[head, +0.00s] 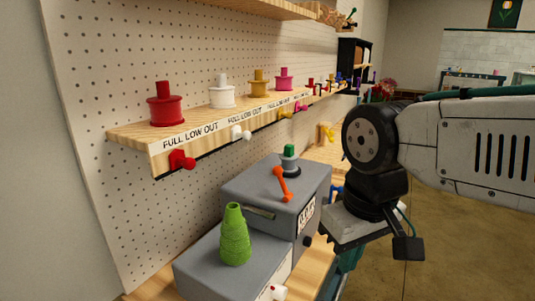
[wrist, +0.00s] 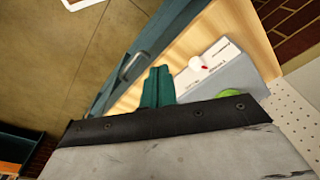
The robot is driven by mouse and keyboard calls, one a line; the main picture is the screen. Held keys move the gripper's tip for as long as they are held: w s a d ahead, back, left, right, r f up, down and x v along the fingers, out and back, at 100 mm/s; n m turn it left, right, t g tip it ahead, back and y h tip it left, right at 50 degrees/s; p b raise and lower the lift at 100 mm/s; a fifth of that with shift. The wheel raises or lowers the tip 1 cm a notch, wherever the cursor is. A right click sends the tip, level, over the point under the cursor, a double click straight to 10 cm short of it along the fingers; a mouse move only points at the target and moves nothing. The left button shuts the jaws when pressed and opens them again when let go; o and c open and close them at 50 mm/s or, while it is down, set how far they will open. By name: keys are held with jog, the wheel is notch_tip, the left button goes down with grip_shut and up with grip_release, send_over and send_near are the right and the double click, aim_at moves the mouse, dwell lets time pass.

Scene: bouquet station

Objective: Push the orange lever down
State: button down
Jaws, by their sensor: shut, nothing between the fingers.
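The orange lever (head: 282,184) is on the larger grey box (head: 245,183) in the head view. It is a short bar with a round knob at each end, and it slants with one end higher. My gripper (wrist: 159,72) shows in the wrist view as two teal fingers pressed together, with nothing between them. In the head view the fingers (head: 350,260) are partly hidden below the wrist, to the right of the box and apart from the lever. The lever does not show in the wrist view.
A green thread cone (head: 235,236) stands on a lower grey box (head: 205,268) in front. A green-topped knob (head: 289,158) rises behind the lever. A wooden shelf (head: 135,134) with coloured spools and pegs overhangs at the left. Open floor (head: 450,250) lies to the right.

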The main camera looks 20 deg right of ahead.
jog(key=w+r+n+g, duration=0.1)
jog(key=w+r, duration=0.8)
jog(key=w, duration=0.4)
jog(key=w+r+y, duration=0.1)
jog(key=w+r, duration=0.7)
jog(key=w, duration=0.5)
jog(key=shift+a+r+n+g, duration=0.3)
jog(key=shift+r+n+g, duration=0.1)
jog(key=shift+w, duration=0.1)
send_over(281, 181)
jog(key=w, duration=0.4)
jog(key=f, duration=1)
jog(key=shift+a, duration=0.2)
jog(key=shift+s+r, duration=0.1)
jog(key=shift+s, duration=0.1)
jog(key=shift+s+d+t+y, duration=0.1)
jog(key=shift+d+t+y, duration=0.1)
jog(key=shift+t+y, duration=0.1)
